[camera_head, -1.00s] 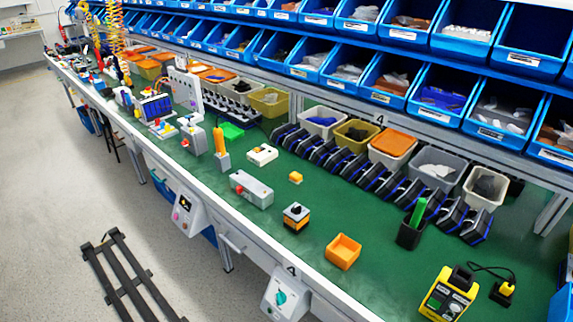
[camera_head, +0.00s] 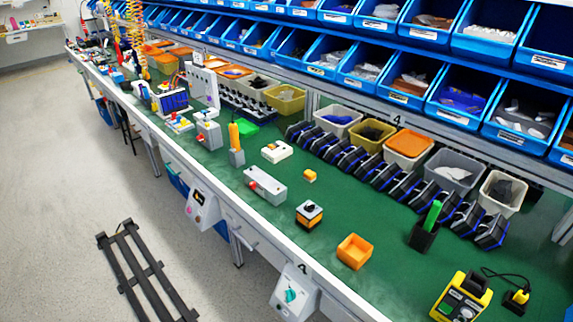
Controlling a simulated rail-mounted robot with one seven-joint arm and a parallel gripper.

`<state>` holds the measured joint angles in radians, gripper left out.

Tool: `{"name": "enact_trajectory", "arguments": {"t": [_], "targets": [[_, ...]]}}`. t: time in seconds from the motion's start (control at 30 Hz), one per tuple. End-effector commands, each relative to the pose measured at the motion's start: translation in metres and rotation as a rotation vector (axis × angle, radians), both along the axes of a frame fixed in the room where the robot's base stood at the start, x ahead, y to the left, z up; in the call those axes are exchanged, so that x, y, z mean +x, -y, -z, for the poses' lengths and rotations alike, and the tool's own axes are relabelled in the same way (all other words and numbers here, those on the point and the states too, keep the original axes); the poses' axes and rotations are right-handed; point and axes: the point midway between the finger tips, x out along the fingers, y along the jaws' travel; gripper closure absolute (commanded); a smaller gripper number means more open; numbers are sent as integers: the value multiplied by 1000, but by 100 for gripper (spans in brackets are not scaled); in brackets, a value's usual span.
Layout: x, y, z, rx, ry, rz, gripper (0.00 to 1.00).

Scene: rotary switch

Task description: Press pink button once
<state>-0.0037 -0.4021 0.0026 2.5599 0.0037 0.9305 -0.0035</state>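A grey-white control box (camera_head: 203,206) is fixed to the front edge of the long green-topped bench, left of the picture's middle. A small pinkish button (camera_head: 199,196) shows on its sloping face, with a dark round part near it. The details are too small to tell whether the button is pressed. My gripper is not in view, and nothing covers the box.
A second control box with a teal knob (camera_head: 291,293) hangs on the bench front to the right. The green bench top (camera_head: 300,240) holds a grey box (camera_head: 265,185), an orange tray (camera_head: 354,251) and a yellow device (camera_head: 462,298). A black rail frame (camera_head: 145,270) lies on the open floor.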

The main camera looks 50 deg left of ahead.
Motion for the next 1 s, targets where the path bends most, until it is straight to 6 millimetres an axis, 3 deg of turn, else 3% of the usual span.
{"name": "enact_trajectory", "arguments": {"t": [0.03, 0.07, 1.0], "targets": [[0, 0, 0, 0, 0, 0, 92], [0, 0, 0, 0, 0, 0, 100], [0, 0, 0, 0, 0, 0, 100]]}}
